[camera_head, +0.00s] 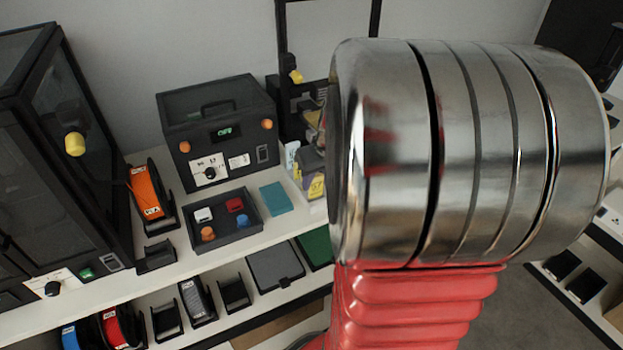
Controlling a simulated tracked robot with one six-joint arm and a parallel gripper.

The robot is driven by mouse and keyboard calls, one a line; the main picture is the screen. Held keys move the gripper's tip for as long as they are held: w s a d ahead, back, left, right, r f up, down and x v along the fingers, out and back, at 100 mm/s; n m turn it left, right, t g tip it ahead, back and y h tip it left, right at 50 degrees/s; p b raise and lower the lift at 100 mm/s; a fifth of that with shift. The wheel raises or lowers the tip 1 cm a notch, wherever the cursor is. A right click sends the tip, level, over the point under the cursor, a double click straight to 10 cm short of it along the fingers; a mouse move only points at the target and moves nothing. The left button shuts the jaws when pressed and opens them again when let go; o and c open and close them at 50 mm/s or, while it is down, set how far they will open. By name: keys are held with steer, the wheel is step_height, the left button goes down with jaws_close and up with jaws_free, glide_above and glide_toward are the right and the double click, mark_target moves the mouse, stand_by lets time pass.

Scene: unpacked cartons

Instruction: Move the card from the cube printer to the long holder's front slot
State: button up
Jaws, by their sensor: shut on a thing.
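A boxy black printer (215,125) with a top handle, a lit green display and two orange knobs stands on the white shelf, left of centre. It may be the cube printer. White labels are on its front; I cannot make out a separate card there. My arm's large silver joint and red ribbed sleeve fill the right half of the view. My gripper does not show clearly, so what it holds is hidden. I cannot pick out the long holder or its front slot for certain. A yellow-marked item (315,187) beside my arm is partly covered.
A tall dark enclosure (75,150) stands at left. An orange spool (146,192), a dark tray (240,232) of small coloured parts and a teal slab (273,198) occupy the shelf. An open-frame machine (294,113) stands behind. Small black stands and spools fill the lower shelf.

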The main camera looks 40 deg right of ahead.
steer(key=shift+f, duration=1.2)
steer(key=o, duration=1.2)
steer(key=v, duration=1.3)
steer(key=shift+s+a+r, duration=0.1)
steer(key=shift+s+r, duration=0.15)
